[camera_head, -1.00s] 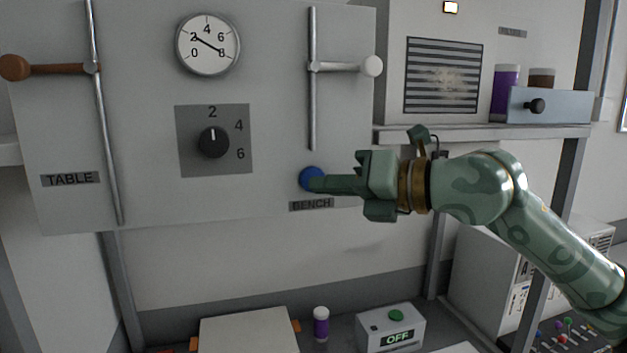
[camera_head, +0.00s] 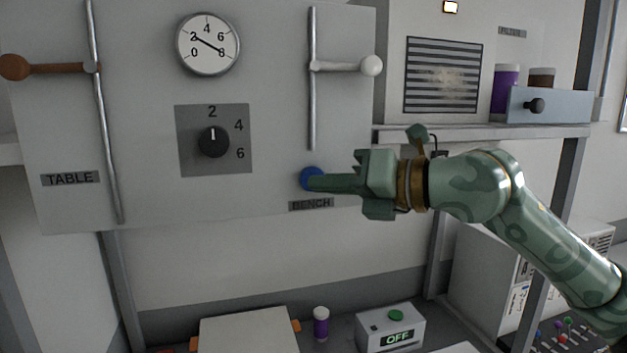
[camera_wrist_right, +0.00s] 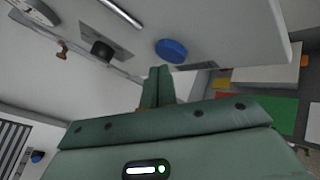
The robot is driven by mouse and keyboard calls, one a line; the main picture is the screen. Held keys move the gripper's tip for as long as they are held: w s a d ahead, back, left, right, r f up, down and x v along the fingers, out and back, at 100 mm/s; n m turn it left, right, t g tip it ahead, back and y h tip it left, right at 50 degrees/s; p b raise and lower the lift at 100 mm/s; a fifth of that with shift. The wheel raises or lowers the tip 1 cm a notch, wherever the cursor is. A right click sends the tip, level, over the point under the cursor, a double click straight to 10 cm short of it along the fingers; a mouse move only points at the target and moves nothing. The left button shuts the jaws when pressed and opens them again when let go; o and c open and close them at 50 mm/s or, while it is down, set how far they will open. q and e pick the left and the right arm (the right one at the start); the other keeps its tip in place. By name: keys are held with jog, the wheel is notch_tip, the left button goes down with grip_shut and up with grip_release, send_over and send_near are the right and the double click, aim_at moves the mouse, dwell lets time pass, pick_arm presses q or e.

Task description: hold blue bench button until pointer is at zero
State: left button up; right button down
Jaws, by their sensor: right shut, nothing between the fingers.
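The blue bench button (camera_head: 306,174) sits on the grey panel above the BENCH label (camera_head: 311,205); it also shows in the right wrist view (camera_wrist_right: 171,49). My right gripper (camera_head: 316,183) is shut and empty, its fingertips in front of the button and covering part of it. In the wrist view the fingertips (camera_wrist_right: 160,70) end close to the button's edge; I cannot tell whether they touch or press it. The round gauge (camera_head: 208,44) has a dark needle lying along the line between 2 and 8, not at 0. My left gripper is not in view.
The panel also carries a black dial (camera_head: 214,142) pointing to 2, a brown-handled lever (camera_head: 42,69) and a white-knobbed lever (camera_head: 345,67). A shelf (camera_head: 480,132) is at right. Below stand a purple jar (camera_head: 321,325) and a box reading OFF (camera_head: 390,330).

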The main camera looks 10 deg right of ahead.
jog(key=shift+w, duration=0.25)
jog(key=shift+w, duration=0.4)
dwell(0.7)
dwell(0.6)
jog(key=shift+s+b, duration=0.65)
jog(key=shift+s, duration=0.15)
